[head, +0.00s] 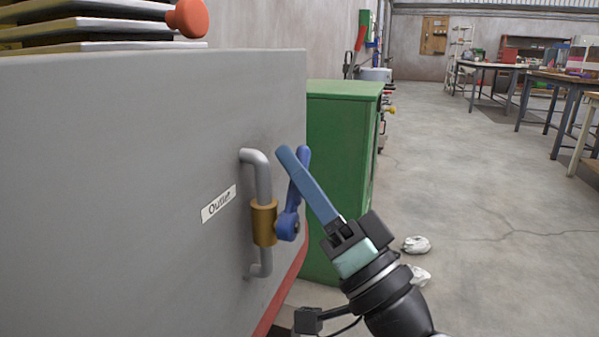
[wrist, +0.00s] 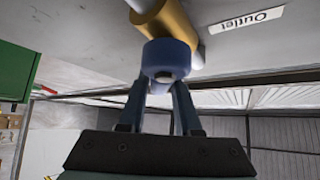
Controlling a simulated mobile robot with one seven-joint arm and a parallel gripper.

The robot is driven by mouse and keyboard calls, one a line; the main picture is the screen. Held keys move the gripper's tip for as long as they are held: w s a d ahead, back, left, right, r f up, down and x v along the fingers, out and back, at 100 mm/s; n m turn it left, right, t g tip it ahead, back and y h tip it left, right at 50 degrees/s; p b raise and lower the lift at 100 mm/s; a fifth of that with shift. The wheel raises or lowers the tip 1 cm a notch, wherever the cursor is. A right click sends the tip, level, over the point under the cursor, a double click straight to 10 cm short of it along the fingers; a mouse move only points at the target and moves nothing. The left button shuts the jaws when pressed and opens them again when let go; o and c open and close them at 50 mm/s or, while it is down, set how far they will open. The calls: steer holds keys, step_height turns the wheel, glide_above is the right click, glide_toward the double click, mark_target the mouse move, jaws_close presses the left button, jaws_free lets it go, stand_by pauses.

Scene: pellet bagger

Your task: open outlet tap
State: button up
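The outlet tap (head: 264,222) is a brass-coloured body on a grey bent pipe at the grey machine's side. Its blue lever (head: 302,170) points up from a round blue hub (head: 287,227). My gripper (head: 287,152) has long blue fingers tilted up and left, overlapping the lever in the head view. In the wrist view, the brass body (wrist: 165,20) and blue hub (wrist: 165,57) lie just beyond the fingertips. The fingers (wrist: 160,95) are apart, with a gap between them. I cannot tell whether they touch the lever.
An "Outlet" label (head: 219,204) is on the grey machine panel (head: 110,180). A green cabinet (head: 340,150) stands close behind the tap. White crumpled lumps (head: 416,244) lie on the floor beside my arm. The floor to the right is open, with tables (head: 570,90) farther back.

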steer(key=o, duration=0.3)
steer(key=shift+r, duration=0.15)
stand_by(0.3)
steer(key=m+p, duration=0.1)
steer(key=p, duration=0.2)
steer(key=shift+w+r+h, duration=0.1)
steer(key=shift+r+h, duration=0.1)
steer(key=shift+h, duration=0.2)
